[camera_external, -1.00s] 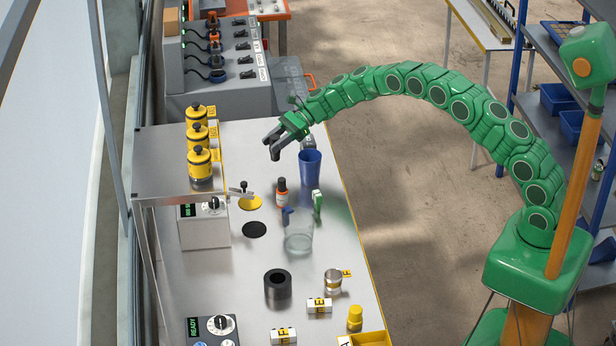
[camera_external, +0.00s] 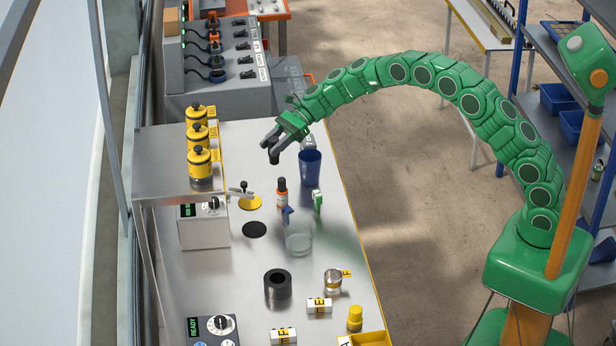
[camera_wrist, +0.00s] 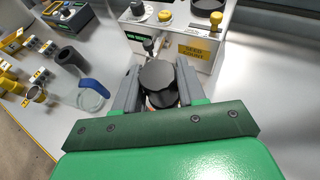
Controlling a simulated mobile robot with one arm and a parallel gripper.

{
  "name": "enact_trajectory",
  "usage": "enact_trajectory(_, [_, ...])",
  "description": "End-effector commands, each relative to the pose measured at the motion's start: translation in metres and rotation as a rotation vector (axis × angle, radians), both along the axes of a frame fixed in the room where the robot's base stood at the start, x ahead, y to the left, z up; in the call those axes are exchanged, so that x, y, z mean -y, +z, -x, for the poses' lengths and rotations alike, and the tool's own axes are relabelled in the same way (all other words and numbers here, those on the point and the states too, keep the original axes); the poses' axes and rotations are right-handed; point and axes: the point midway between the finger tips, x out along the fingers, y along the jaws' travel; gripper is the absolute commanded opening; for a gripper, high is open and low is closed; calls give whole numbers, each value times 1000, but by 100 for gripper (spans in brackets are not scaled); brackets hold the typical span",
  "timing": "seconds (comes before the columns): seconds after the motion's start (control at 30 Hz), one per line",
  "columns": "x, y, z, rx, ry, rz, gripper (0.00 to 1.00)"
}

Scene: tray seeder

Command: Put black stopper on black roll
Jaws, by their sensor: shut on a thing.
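The black stopper (camera_wrist: 158,78) is a dark knobbed piece held between the two grey fingers in the wrist view. My gripper (camera_external: 274,148) is shut on it and holds it above the far part of the table, left of the blue cup; the gripper also shows in the wrist view (camera_wrist: 158,90). The black roll (camera_external: 278,287) stands upright on the near part of the table with an open hole in its top. It shows at the left in the wrist view (camera_wrist: 70,57), well apart from the gripper.
A shelf (camera_external: 165,170) with yellow canisters (camera_external: 199,163) is at left. A jar (camera_external: 333,282) and small labelled blocks (camera_external: 319,306) stand near the roll.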

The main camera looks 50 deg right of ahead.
Motion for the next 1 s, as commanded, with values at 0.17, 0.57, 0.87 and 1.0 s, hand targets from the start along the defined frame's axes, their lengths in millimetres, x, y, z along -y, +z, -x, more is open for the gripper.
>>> enact_trajectory(0.17, [-49, 12, 47, -2, 73, 3, 9])
enact_trajectory(0.57, [-142, 35, 171, -4, 251, 0, 9])
enact_trajectory(0.87, [-195, 53, 278, -1, 397, -8, 9])
enact_trajectory(1.0, [-210, 57, 319, -3, 454, -12, 9])
